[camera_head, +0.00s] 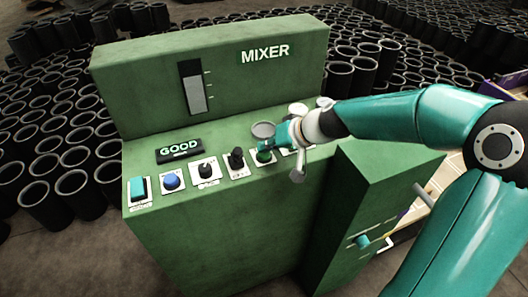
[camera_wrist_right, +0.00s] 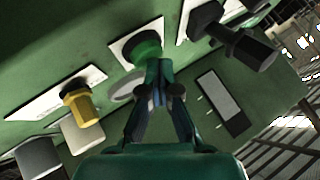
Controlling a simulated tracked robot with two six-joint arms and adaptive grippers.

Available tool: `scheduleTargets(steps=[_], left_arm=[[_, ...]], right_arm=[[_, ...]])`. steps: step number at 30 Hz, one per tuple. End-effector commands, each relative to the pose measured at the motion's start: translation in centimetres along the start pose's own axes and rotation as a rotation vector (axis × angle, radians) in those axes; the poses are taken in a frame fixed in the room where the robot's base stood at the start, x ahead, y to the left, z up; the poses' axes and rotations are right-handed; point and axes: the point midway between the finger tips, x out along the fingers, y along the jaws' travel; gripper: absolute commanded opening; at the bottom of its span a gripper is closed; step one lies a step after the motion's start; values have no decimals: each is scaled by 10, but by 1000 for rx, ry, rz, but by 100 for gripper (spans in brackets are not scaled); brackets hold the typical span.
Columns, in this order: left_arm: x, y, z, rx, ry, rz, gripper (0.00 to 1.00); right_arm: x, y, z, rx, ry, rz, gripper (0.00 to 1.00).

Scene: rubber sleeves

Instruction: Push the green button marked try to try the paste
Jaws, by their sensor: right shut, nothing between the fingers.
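The green mixer console (camera_head: 215,222) stands in front of me with a row of controls on its sloped panel. The green button (camera_head: 264,156) sits on a white plate in that row, partly covered by my right gripper (camera_head: 274,146). In the right wrist view the green button (camera_wrist_right: 145,45) is just beyond the tips of my right gripper (camera_wrist_right: 158,66), whose fingers are shut with nothing between them. The tips overlap the button's edge in that view; I cannot tell whether they touch it. The label on its plate is too small to read. My left gripper is not in view.
A teal button (camera_head: 138,188), a blue button (camera_head: 171,181), a black switch (camera_head: 206,170) and a black knob (camera_head: 236,159) stand left of the green button. A yellow knob (camera_wrist_right: 82,106) is on its other side. A display (camera_head: 180,150) reads GOOD.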

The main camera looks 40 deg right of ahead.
Motion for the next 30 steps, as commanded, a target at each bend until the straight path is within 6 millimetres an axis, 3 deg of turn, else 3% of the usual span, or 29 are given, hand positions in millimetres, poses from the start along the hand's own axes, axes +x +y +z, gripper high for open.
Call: scheduleTargets(steps=[30], left_arm=[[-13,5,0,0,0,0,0]], right_arm=[[-13,-10,-9,0,-1,0,0]])
